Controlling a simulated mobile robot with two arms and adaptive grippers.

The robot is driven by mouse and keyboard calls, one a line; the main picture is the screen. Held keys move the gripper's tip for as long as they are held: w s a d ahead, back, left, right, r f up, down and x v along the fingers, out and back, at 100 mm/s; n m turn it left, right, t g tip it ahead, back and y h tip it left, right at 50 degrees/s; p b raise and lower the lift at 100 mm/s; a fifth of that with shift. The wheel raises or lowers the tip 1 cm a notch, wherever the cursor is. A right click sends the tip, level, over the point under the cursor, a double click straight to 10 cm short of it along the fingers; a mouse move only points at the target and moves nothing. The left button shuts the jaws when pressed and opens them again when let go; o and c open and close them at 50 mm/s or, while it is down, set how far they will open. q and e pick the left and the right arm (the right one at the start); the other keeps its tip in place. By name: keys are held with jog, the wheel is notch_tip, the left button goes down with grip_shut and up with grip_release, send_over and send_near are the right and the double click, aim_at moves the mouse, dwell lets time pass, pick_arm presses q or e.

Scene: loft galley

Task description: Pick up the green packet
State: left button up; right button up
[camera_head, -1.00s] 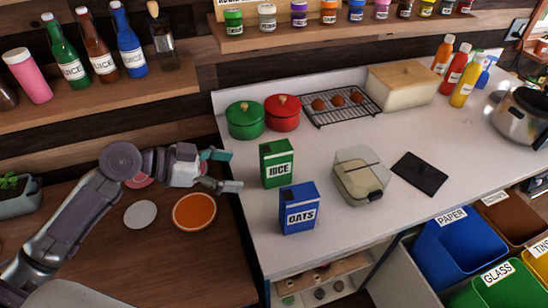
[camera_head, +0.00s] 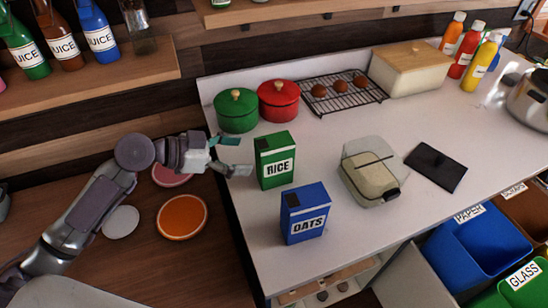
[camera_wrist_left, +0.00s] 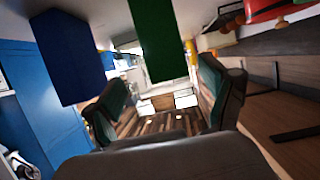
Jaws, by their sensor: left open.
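The green packet (camera_head: 276,160), a box labelled RICE, stands upright on the white counter near its left edge. In the left wrist view the green packet (camera_wrist_left: 158,38) is a dark green block at the top, ahead of the fingers. My left gripper (camera_head: 239,156) is open and empty, just left of the packet, with its fingers pointing at it. In the left wrist view the left gripper (camera_wrist_left: 162,95) shows its two fingers apart, with nothing between them. I cannot tell whether a fingertip touches the packet. My right gripper is not in view.
A blue OATS box (camera_head: 304,214) stands in front of the packet. A green pot (camera_head: 236,112) and a red pot (camera_head: 279,101) stand behind it. A clear-lidded container (camera_head: 368,172) and a black slab (camera_head: 436,166) lie to the right, with bare counter between.

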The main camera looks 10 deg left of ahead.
aim_at(257, 153)
pick_arm(q)
jog(key=x, duration=0.4)
jog(key=shift+r+p, duration=0.1)
jog(key=shift+p, duration=0.3)
jog(key=shift+w+d+p, duration=0.35)
jog(key=shift+w+p, duration=0.05)
jog(key=shift+p, duration=0.05)
jog(key=p+x, duration=0.2)
jog(key=x, duration=0.1)
jog(key=shift+w+d, duration=0.25)
jog(key=shift+w, duration=0.1)
jog(key=shift+w+d+f, duration=0.25)
jog(key=shift+d+f, duration=0.05)
jog(key=shift+a, duration=0.1)
jog(key=shift+s, duration=0.1)
jog(key=c, duration=1.3)
jog(key=shift+c, duration=0.3)
